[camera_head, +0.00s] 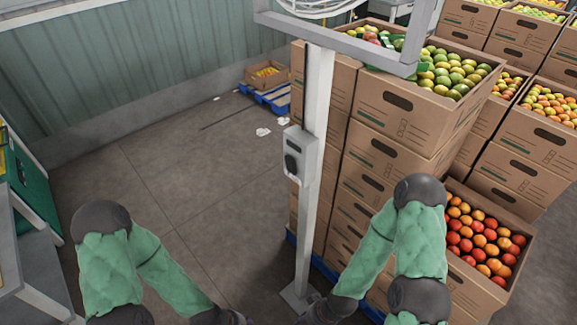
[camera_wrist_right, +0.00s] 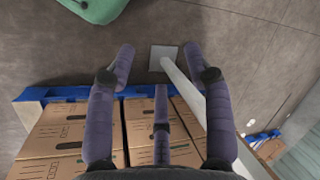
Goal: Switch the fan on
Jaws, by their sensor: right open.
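A grey control box (camera_head: 299,155) with a dark round knob (camera_head: 292,163) is mounted on a white upright post (camera_head: 311,185). The fan's white wire guard (camera_head: 318,8) shows only partly at the top edge, behind a grey frame. My right gripper (camera_head: 318,312) is low at the bottom edge near the post's foot, well below the box and mostly cut off. In the right wrist view my right gripper (camera_wrist_right: 160,58) is open and empty, with the white post (camera_wrist_right: 180,78) and its base plate beyond its fingers. My left gripper (camera_head: 238,319) barely shows at the bottom edge.
Stacked cartons (camera_head: 410,120) of fruit stand close to the right of the post, on a blue pallet (camera_wrist_right: 60,94). A green-sided bench (camera_head: 30,185) is at the left. The floor (camera_head: 180,170) between bench and post is mostly clear, with some litter.

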